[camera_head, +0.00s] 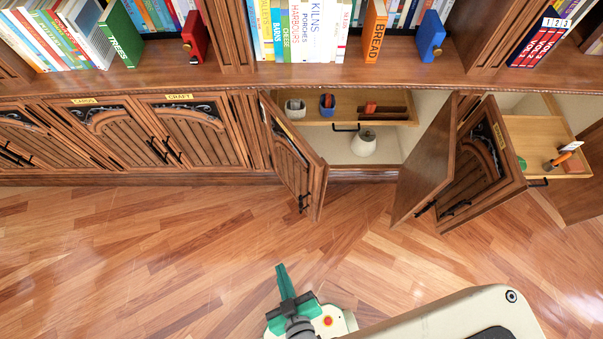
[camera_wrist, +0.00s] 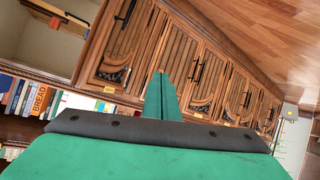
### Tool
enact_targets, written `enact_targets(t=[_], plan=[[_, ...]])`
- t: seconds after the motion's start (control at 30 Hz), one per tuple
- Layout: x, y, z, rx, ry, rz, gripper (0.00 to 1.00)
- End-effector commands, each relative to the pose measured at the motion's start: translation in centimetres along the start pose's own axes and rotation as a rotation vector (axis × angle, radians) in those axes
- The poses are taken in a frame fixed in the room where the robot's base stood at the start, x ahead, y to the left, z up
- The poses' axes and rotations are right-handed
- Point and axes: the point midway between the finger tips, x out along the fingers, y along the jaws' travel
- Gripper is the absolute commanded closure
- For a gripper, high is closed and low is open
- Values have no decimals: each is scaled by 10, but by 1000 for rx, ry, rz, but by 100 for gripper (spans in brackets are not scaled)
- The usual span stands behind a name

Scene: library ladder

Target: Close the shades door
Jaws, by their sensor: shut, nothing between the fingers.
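No label legibly reads "shades", so I cannot tell for sure which door that is. In the head view, an open cabinet holding a pale shade-like object (camera_head: 364,145) has a left door (camera_head: 297,165) swung outward and a right door (camera_head: 424,160) also standing open. The left door bears a small label too slanted to read and a dark handle (camera_head: 302,203). My gripper (camera_head: 281,270) is shut and empty, over the floor in front of these doors and apart from them. In the wrist view its green fingertips (camera_wrist: 160,90) are together, with panelled doors (camera_wrist: 125,45) beyond.
Another carved door (camera_head: 483,165) stands open at the right, beside an extended tray (camera_head: 540,145) holding small items. A drawer (camera_head: 345,110) shows inside the middle cabinet. Closed doors labelled CARDS (camera_head: 88,140) and CRAFT (camera_head: 195,135) are at left. The wooden floor (camera_head: 150,260) is clear.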

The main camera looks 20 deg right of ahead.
Motion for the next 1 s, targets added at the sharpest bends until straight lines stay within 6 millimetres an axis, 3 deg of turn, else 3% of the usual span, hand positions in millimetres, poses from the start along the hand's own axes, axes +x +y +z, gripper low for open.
enact_targets(t=[0.03,0.1,0.23,0.33,0.47,0.57,0.67,0.83,1.0], plan=[[22,-4,19,-54,-49,-4,100],[47,-5,48,-133,-132,2,100],[92,3,91,-278,-278,42,100],[124,13,113,-386,-379,95,100],[161,30,124,-521,-494,193,100],[186,43,119,-612,-570,292,100],[207,55,102,-691,-633,411,100],[230,66,50,-786,-707,649,100],[234,62,-14,-822,-743,899,100]])
